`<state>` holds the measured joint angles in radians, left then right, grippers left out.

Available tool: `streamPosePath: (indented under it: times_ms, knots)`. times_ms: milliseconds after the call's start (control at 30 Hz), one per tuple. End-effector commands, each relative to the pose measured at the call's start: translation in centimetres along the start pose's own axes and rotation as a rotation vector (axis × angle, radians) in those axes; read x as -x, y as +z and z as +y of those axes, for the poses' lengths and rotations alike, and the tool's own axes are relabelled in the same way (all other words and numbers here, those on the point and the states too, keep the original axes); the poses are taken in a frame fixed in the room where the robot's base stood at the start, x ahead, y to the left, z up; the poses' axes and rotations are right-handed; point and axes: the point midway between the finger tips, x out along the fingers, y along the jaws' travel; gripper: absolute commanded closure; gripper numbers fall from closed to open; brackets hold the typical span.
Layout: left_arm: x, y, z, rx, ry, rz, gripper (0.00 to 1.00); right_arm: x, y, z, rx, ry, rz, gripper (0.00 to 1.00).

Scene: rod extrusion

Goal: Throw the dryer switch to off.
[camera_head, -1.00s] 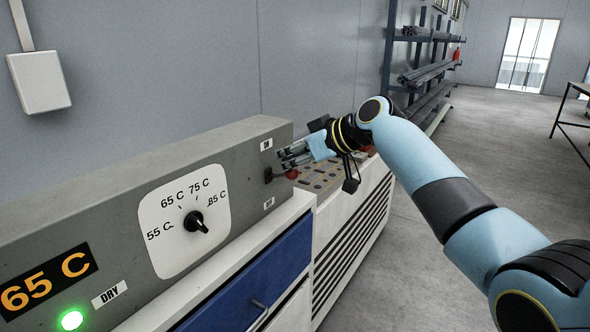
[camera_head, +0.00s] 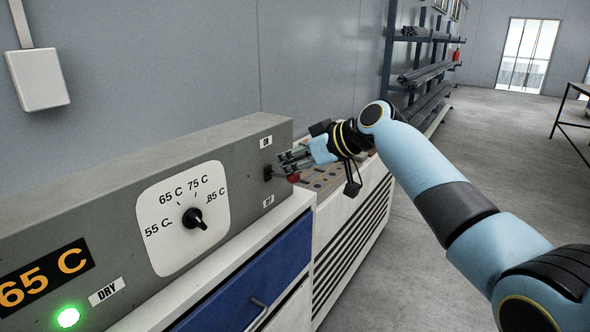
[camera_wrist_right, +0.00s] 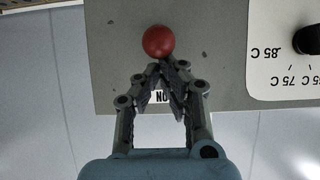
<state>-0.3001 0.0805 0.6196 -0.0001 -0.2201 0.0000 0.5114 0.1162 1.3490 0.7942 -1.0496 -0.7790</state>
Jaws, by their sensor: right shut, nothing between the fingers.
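The dryer switch is a lever with a red ball knob (camera_head: 293,178) on a dark mount (camera_head: 268,173), on the front of the grey dryer panel (camera_head: 100,178). The lever sticks out from the panel, between an ON label (camera_head: 266,142) above and a lower label (camera_head: 268,201) too small to read surely. My right gripper (camera_head: 281,162) is shut and empty just above the knob. In the right wrist view the shut fingertips (camera_wrist_right: 163,65) lie at the red knob's edge (camera_wrist_right: 158,41), seemingly touching it. My left gripper is not in view.
The panel also carries a temperature dial (camera_head: 193,218), an orange 65 C display (camera_head: 45,277) and a lit green lamp (camera_head: 68,317) beside the DRY label. A blue drawer (camera_head: 255,283) is below. A control desk (camera_head: 322,182) stands behind the gripper. Open floor lies right.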

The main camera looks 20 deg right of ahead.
Motion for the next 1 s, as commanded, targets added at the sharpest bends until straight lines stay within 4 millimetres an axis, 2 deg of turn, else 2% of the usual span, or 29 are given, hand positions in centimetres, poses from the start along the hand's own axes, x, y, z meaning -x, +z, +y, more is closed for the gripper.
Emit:
streamPosePath:
  times_ms: [700,1000]
  knots:
    - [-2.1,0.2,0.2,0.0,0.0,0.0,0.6,-0.9,2.9,0.0,0.001,0.0,-0.001,1.0]
    - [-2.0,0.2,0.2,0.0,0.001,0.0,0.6,-0.9,2.7,0.0,0.001,0.0,0.001,1.0]
